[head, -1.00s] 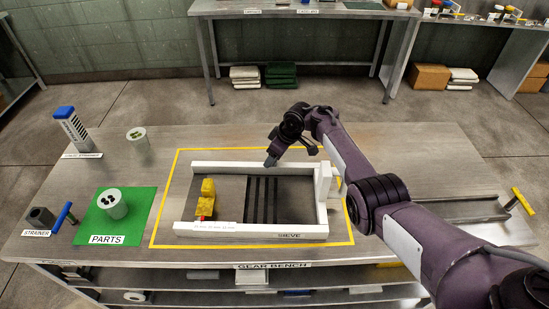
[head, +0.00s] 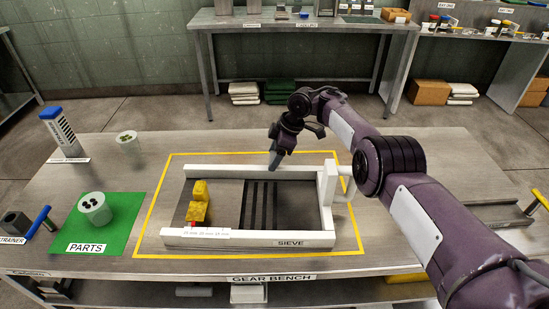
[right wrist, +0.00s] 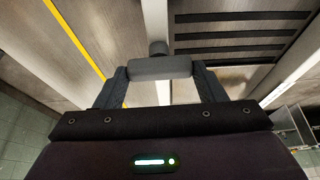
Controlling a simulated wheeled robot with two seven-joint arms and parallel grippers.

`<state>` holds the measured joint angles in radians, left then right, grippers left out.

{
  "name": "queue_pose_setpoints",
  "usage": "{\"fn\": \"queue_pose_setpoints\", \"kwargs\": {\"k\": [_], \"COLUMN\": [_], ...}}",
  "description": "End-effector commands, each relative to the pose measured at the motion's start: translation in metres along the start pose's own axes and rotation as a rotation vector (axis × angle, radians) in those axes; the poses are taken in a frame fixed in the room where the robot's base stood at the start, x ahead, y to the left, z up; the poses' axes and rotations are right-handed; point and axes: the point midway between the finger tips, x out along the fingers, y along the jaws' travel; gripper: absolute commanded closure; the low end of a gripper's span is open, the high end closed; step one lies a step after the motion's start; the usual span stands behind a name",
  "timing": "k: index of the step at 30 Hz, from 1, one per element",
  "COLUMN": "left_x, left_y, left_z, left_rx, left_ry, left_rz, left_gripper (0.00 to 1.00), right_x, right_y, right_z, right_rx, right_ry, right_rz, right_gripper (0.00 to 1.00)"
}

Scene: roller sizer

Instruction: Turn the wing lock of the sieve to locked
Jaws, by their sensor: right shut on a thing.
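The sieve is a white frame (head: 255,238) with a dark slotted bed (head: 262,205), lying inside a yellow outline on the bench. My right gripper (head: 273,160) reaches down to the sieve's far rail. In the right wrist view, its fingers (right wrist: 161,75) stand at both ends of a grey rounded bar on a short stem, the wing lock (right wrist: 160,67), and are shut on it. In the head view the wing lock is hidden by the gripper. I cannot tell whether it is at locked. My left gripper is not in view.
A green parts mat (head: 125,232) with a grey cup (head: 95,208) lies left.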

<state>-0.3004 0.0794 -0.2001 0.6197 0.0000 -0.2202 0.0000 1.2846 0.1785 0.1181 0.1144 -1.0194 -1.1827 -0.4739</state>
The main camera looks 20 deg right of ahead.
Motion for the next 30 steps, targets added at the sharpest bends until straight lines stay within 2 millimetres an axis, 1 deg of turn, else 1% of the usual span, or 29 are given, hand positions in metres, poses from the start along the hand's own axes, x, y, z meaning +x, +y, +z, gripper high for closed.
{"fn": "queue_pose_setpoints", "kwargs": {"k": [9,10,14,23,26,30], "left_x": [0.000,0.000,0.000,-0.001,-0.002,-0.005], "left_y": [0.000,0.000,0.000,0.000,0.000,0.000], "left_z": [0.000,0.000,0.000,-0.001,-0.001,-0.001], "left_rx": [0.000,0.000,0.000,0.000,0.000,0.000], "left_ry": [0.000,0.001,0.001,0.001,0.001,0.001], "left_rz": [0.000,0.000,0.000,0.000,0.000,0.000], "left_gripper": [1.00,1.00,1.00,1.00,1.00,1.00], "right_x": [0.000,0.000,0.000,-0.002,-0.011,-0.034], "right_y": [0.000,-0.001,0.000,0.000,0.001,0.001], "right_z": [0.000,0.000,0.000,0.000,0.000,0.000], "right_rx": [-0.004,-0.004,-0.003,-0.002,-0.003,-0.004], "right_ry": [-0.002,-0.002,-0.002,-0.001,-0.001,-0.002], "right_rz": [-0.002,-0.002,-0.002,-0.001,0.001,0.002], "right_gripper": [0.59,0.33,0.16,0.15,0.15,0.15]}}
